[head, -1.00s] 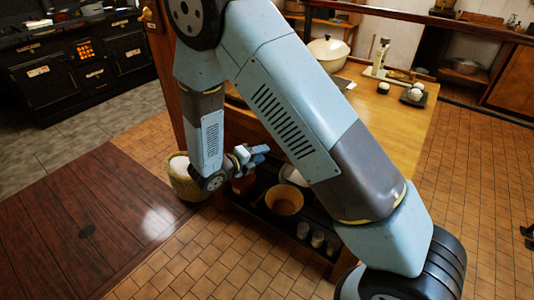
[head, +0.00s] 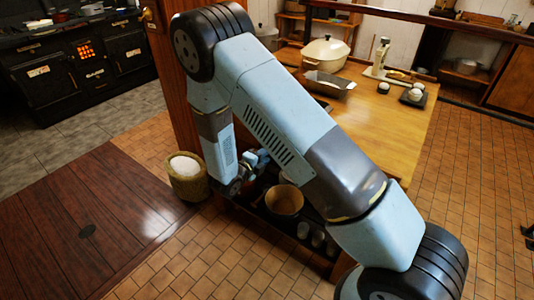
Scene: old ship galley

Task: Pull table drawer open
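The wooden table (head: 397,135) stands at the centre right, with an open lower shelf below its top. The front face under the top, where a drawer would be, is mostly hidden behind my arm; I cannot make out the drawer or its handle. My gripper (head: 260,158) is small in view at the table's near left side, below the top's level and above the shelf. It points to the right, toward the table front. Whether its fingers are apart, or touch anything, cannot be told.
A bowl (head: 284,201) and several cups (head: 318,239) stand on the lower shelf. A woven basket (head: 187,186) with white contents stands left of the table. A cream pot (head: 326,52), a grey tray (head: 327,84) and a scale (head: 380,55) are on top. The floor in front is clear.

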